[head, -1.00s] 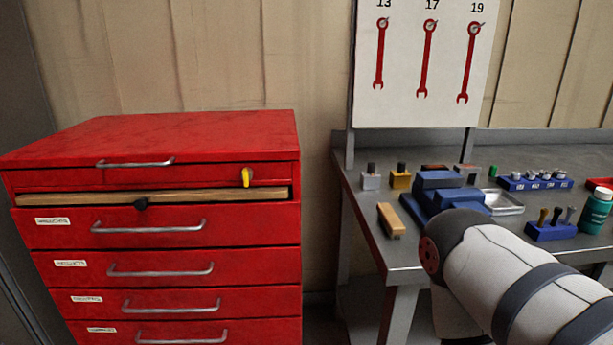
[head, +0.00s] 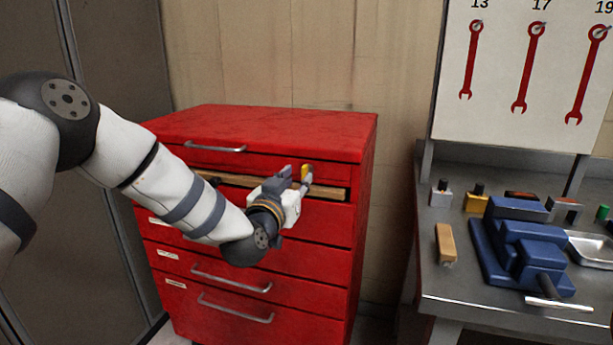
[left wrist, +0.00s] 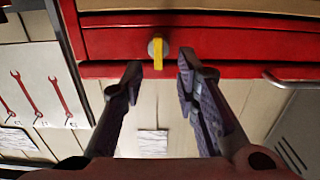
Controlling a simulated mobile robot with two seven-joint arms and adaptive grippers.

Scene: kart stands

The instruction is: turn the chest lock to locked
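The red tool chest (head: 270,133) stands left of the bench. Its lock, a yellow turn piece (head: 305,171), is on the upper right of the front. In the left wrist view the yellow piece (left wrist: 159,53) stands upright on a round grey base, on a red panel. My left gripper (head: 297,177) is in front of the lock. In the left wrist view its two fingers (left wrist: 159,67) are spread, one on each side of the lock with gaps between; the tips appear just short of it. Nothing is held. My right gripper is out of view.
A wooden edge (head: 328,190) shows in the slot below the lock, with drawers and handles (head: 235,310) beneath.

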